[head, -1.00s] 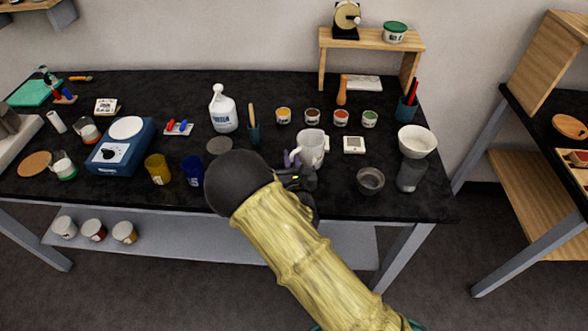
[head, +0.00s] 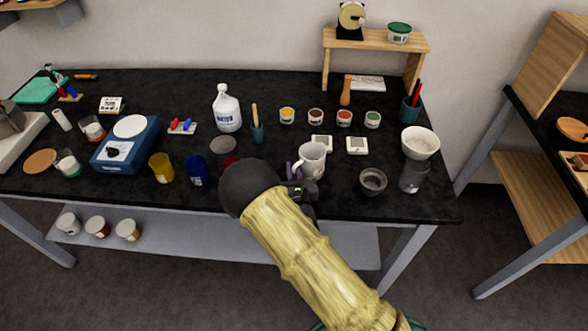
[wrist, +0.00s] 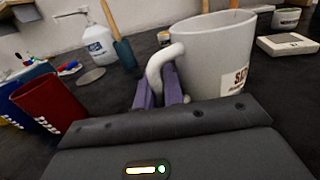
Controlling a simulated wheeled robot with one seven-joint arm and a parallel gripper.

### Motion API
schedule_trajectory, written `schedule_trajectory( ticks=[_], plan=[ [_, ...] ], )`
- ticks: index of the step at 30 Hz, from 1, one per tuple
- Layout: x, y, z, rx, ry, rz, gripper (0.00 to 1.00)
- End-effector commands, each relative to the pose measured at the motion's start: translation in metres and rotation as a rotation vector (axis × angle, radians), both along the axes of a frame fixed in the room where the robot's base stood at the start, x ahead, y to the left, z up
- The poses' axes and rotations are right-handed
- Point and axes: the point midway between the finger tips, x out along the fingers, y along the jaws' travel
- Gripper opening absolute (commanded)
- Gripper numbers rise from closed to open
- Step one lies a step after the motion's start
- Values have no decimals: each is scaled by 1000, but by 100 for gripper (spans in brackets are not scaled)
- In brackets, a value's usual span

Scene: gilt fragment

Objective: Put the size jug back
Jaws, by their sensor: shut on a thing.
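The size jug (head: 313,162) is a pale grey-white jug with a side handle, on the front middle of the black bench in the head view. It also fills the upper right of the wrist view (wrist: 215,60), its printed label partly cut off by my gripper. My gripper (wrist: 163,88) has purple fingers closed on the jug's handle. In the head view my gripper (head: 294,172) is just left of the jug, largely behind my arm. The jug looks about upright. Its base is hidden in the wrist view, so I cannot tell whether it touches the bench.
A red cup (wrist: 48,105) stands close left of my gripper, with a blue cup (head: 196,170) beyond. A grey disc (head: 223,145) lies bare behind them. Two white square devices (head: 357,146) stand behind the jug, and a small dark bowl (head: 373,181) to its right.

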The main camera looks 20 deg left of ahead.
Motion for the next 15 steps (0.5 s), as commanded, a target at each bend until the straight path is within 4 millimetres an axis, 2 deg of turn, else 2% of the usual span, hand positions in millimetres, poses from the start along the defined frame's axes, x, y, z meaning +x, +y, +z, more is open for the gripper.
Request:
schedule_trajectory(
  ticks=[5,6,9,15],
  plan=[
    [2,-3,-4,0,-1,-5,0],
    [2,-3,-3,-1,0,-6,14],
    [3,-4,-3,-1,1,-8,32],
    [2,-3,-3,-1,1,-6,32]
  ],
)
